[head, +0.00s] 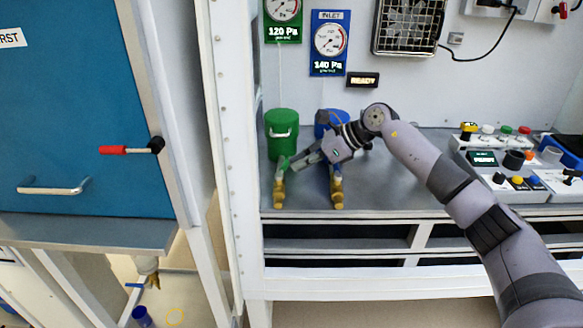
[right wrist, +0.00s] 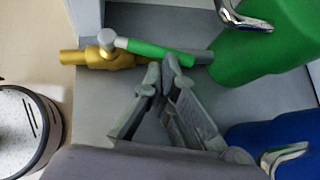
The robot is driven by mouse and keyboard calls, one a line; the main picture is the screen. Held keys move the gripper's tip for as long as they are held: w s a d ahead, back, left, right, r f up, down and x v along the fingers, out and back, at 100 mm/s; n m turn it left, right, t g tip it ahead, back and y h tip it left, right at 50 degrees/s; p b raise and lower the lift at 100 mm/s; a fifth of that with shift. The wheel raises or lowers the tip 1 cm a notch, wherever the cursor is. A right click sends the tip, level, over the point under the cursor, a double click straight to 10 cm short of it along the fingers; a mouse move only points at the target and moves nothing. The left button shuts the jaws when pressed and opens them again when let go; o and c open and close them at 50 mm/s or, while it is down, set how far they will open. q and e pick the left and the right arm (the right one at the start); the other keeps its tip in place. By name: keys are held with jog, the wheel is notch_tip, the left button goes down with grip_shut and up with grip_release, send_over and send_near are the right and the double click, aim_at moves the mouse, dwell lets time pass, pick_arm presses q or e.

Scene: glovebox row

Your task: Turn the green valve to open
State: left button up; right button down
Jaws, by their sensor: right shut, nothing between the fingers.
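The green valve is a brass body (right wrist: 92,54) with a green lever handle (right wrist: 160,52), in front of the green canister (head: 282,125). In the right wrist view the lever lies nearly in line with the brass pipe, slanting slightly, its free end toward the canister. In the head view the brass body (head: 278,192) is near the bench's front edge. My right gripper (head: 287,164) is shut and empty; in the right wrist view its fingertips (right wrist: 165,66) are right beside the lever's middle. I cannot tell whether they touch it. My left gripper is not in view.
A blue canister (head: 327,117) and a second brass valve (head: 337,190) stand just right of the green one. A control panel (head: 510,160) is at the right of the bench. Gauges and a READY sign (head: 362,79) are on the back wall. A white post (head: 232,150) borders the left.

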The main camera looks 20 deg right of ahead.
jog(key=shift+w+a, duration=0.25)
jog(key=shift+w, duration=0.4)
dwell(0.4)
